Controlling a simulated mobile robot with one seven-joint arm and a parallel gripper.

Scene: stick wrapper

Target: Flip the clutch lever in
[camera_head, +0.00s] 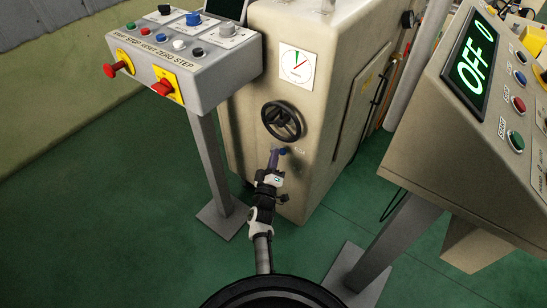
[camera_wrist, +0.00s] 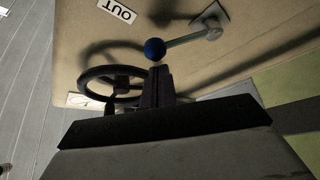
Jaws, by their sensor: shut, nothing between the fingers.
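The clutch lever shows in the wrist view as a metal rod (camera_wrist: 190,39) with a blue ball knob (camera_wrist: 155,49), joined to a plate (camera_wrist: 210,20) on the beige machine. The knob lies on the side of the rod towards the OUT label (camera_wrist: 117,10). My gripper (camera_wrist: 157,70) is shut and empty, its fingertips just below the knob in the picture; I cannot tell whether they touch it. In the head view my gripper (camera_head: 274,156) is at the machine's front, beside the small blue knob (camera_head: 283,151). The rod is hard to make out there.
A black handwheel (camera_head: 281,121) sits just above my gripper on the machine; it also shows close to the fingers in the wrist view (camera_wrist: 84,88). A button console (camera_head: 190,60) stands left and an OFF display console (camera_head: 470,130) right. Green floor (camera_head: 130,180) lies open at left.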

